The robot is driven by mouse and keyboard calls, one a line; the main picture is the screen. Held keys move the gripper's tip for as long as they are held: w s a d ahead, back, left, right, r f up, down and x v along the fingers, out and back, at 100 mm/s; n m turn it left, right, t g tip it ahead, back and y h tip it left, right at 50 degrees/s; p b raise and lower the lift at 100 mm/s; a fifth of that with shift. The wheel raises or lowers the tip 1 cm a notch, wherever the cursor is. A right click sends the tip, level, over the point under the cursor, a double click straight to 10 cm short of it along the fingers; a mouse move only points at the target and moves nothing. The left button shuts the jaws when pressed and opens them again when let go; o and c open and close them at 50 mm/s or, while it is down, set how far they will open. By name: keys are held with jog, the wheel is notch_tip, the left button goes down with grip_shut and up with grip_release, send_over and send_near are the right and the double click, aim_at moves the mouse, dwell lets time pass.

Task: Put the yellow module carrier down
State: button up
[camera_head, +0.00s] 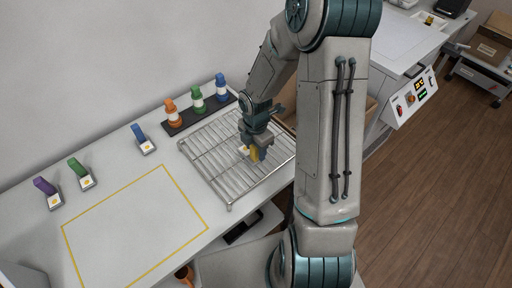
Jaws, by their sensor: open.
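The yellow module carrier (254,152) is at the wire rack (208,158), near the rack's right part, with its pale base (243,151) showing on the left. My gripper (257,155) is right over the carrier, pointing down, with its fingers beside the carrier's yellow part. The jaws are open. My fingers and wrist hide part of the carrier, and I cannot tell whether they touch it. The carrier looks to rest on the rack's wires.
A dark strip (188,124) behind the rack holds orange, green and blue bottles. A yellow-outlined area (135,232) lies empty at the left.

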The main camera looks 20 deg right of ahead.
notch_tip(320, 180, up, 12)
jog(key=s+r+m+t, duration=0.2)
jog(key=s+r+m, duration=0.5)
jog(key=m, duration=0.4)
jog(key=s+a+r+m+t, duration=0.1)
jog(key=s+r+m+t, duration=0.1)
jog(key=s+r+m, duration=0.4)
jog(key=s+m, duration=0.2)
jog(key=m, duration=0.3)
jog(key=shift+s+a+r, duration=0.15)
jog(key=shift+s+r, duration=0.2)
jog(key=shift+s, duration=0.05)
jog(key=shift+f, duration=0.55)
